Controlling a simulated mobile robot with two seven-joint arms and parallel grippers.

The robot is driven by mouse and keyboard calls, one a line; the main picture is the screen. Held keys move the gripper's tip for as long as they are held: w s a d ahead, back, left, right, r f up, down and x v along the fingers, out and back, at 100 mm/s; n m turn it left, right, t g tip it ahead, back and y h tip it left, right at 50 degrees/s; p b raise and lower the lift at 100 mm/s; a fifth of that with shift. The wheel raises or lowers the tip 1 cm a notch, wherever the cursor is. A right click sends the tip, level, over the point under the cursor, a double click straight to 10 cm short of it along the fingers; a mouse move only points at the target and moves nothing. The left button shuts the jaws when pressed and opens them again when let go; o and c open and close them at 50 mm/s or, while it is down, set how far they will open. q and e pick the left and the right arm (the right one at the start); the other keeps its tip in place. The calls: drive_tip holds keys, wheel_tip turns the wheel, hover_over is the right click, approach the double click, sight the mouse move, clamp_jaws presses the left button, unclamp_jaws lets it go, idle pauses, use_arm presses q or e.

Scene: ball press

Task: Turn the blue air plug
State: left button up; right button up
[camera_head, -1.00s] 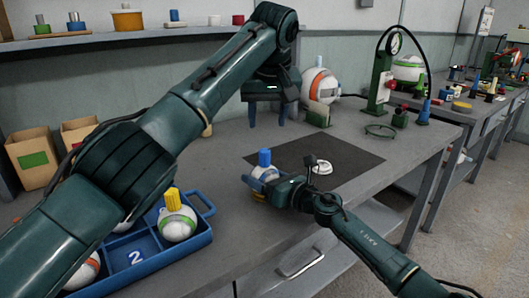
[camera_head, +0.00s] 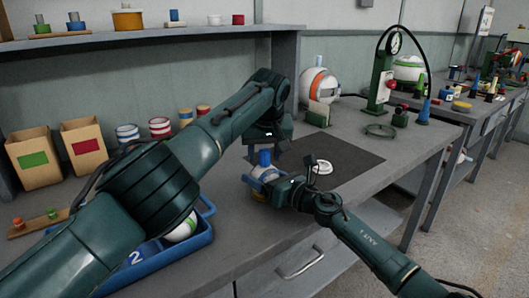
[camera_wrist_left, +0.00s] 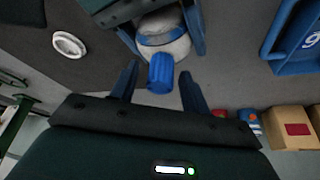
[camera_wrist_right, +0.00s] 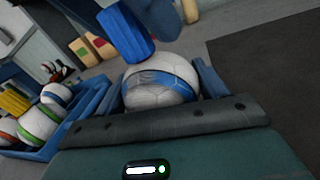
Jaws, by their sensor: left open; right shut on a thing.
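The blue air plug (camera_head: 265,157) stands upright on top of a white ball with a blue band (camera_wrist_right: 160,84). My right gripper (camera_wrist_right: 158,92) is shut on this ball, one finger on each side, at the edge of the dark mat. My left gripper (camera_wrist_left: 160,88) is open above the ball. In the left wrist view the plug (camera_wrist_left: 161,74) sits between its two fingers, with a gap on each side. In the head view the left fingertips are partly hidden around the plug.
A blue tray (camera_head: 205,240) with balls stands at left, partly behind my left arm. A white ring-shaped piece (camera_head: 322,167) lies on the dark mat (camera_head: 350,165). A green pump stand with a gauge (camera_head: 383,80) stands farther right. Two cardboard boxes (camera_head: 35,160) are at the back left.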

use_arm(q)
drive_tip(key=shift+c, duration=0.5)
drive_tip(key=c, duration=0.9)
drive_tip(key=shift+m, duration=0.3)
drive_tip(key=m+h, duration=0.1)
drive_tip(key=m, duration=0.2)
drive_tip(key=shift+h, duration=0.3)
drive_tip(key=shift+d+r+m+h, duration=0.1)
drive_tip(key=shift+m+h, duration=0.6)
drive_tip(key=shift+m, duration=1.3)
drive_tip(key=shift+g, duration=0.3)
use_arm(e)
drive_tip(key=shift+f, duration=0.1)
use_arm(q)
drive_tip(key=o, duration=1)
